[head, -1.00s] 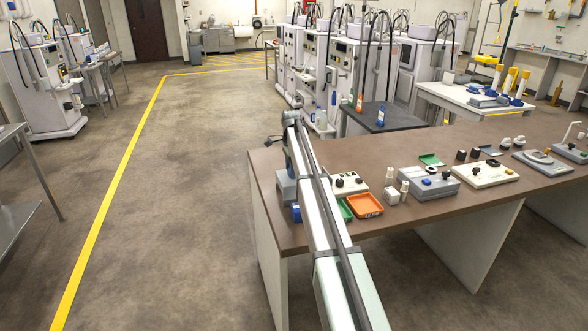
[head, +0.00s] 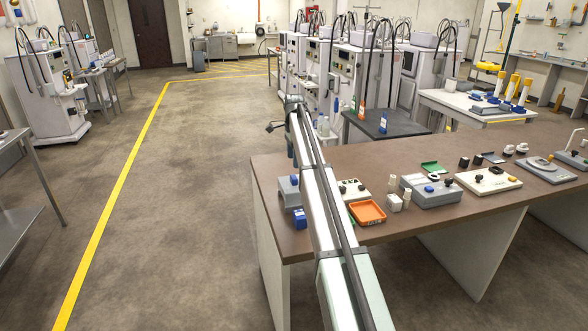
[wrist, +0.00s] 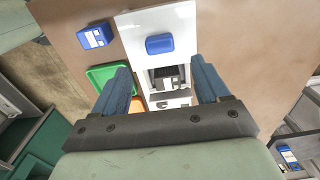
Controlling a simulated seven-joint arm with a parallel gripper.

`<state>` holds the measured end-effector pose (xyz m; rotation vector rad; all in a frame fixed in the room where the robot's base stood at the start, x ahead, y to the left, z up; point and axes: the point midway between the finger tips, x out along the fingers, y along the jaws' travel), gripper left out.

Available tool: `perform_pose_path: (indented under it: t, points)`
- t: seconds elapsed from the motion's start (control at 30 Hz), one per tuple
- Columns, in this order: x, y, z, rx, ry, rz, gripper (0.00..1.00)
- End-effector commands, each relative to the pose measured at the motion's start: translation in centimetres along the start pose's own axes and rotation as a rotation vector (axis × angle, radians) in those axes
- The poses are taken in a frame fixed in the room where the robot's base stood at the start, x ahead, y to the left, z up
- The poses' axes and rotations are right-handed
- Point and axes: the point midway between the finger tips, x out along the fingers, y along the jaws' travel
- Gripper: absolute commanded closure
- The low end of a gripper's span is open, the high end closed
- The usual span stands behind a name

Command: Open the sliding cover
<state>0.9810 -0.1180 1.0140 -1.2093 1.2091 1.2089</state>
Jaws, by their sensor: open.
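A pale box with a white sliding cover (wrist: 155,22) lies below my gripper in the wrist view. A blue handle (wrist: 160,44) stands on the cover. An opening (wrist: 168,80) just below the handle in the picture shows dark and grey parts inside. My gripper (wrist: 160,65) is open, with one blue finger on each side of the box and nothing visibly held. The handle is slightly beyond the fingertips in the picture; I cannot tell the height gap. In the head view what appears to be the same box (head: 287,188) sits at the table's left end, partly hidden by my arm.
A blue box (wrist: 95,35) and a green tray (wrist: 98,77) lie left of the covered box in the wrist view. An orange tray (head: 368,212) and a grey device (head: 430,191) stand farther right on the brown table (head: 450,231). Bare tabletop lies right of the covered box in the wrist view.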

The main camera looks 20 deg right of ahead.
Motion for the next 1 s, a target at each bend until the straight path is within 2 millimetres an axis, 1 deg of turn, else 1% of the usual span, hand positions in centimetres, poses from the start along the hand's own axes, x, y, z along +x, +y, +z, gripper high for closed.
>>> perform_pose_path:
  t: [0.03,0.2,0.3,0.43,0.83,0.93,0.97,1.0]
  points:
    - [-1.1,-0.1,0.0,0.0,0.0,-0.001,0.26]
    - [-3.6,-0.1,0.0,0.0,0.0,-0.001,0.26]
    - [-4.5,-0.1,0.0,0.0,0.0,0.0,0.26]
    - [-5.3,0.0,0.0,0.0,0.0,0.0,0.26]
    - [-5.4,0.0,0.1,-0.002,-0.001,0.0,0.26]
    - [-4.4,-0.2,0.9,-0.04,-0.008,-0.01,0.26]
    - [-3.8,-0.3,1.4,-0.064,-0.012,-0.016,0.26]
    - [-2.8,-0.6,2.2,-0.105,-0.02,-0.029,0.26]
